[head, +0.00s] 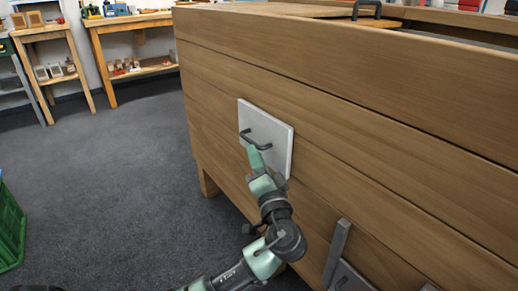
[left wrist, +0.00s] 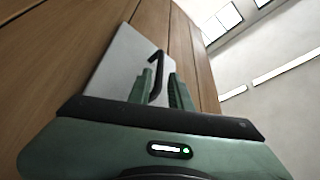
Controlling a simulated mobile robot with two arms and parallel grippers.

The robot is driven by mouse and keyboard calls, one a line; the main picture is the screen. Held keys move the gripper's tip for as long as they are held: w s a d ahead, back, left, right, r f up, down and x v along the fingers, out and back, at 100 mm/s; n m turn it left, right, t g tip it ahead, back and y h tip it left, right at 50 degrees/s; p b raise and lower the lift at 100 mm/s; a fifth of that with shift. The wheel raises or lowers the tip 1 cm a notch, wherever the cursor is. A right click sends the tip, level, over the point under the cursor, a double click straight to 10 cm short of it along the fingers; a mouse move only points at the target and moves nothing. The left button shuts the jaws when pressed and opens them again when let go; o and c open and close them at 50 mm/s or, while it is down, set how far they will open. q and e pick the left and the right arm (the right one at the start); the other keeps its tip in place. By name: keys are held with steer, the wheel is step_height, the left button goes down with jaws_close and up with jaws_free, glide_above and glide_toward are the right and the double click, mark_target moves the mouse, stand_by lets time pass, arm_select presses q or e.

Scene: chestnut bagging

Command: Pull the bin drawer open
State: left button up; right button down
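The drawer front is a pale grey square panel (head: 282,130) set in the side of a large wooden cabinet (head: 340,115). It looks flush or nearly flush with the planks. A dark bar handle (head: 254,140) is fixed to it. My left gripper (head: 255,150) is at the handle, partly hiding its lower right end. In the left wrist view, the handle (left wrist: 157,72) lies between the two green fingers of the left gripper (left wrist: 161,90), which stand apart with a gap visible beside the handle. Whether either finger touches it cannot be told. My right gripper is not in view.
A grey upright bar (head: 337,252) and another grey panel (head: 348,277) are low on the cabinet at right. A green crate (head: 8,228) stands on the floor at left. Wooden shelves (head: 130,45) line the back wall. The dark floor left of the cabinet is clear.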

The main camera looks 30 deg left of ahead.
mark_target(250, 141)
arm_select(q)
steer(key=b+x, duration=0.1)
steer(key=x, duration=0.5)
steer(key=shift+w+a, duration=0.15)
steer(key=shift+w, duration=0.05)
steer(key=shift+c, duration=0.3)
jaws_close()
steer(key=shift+f, duration=0.1)
stand_by(0.8)
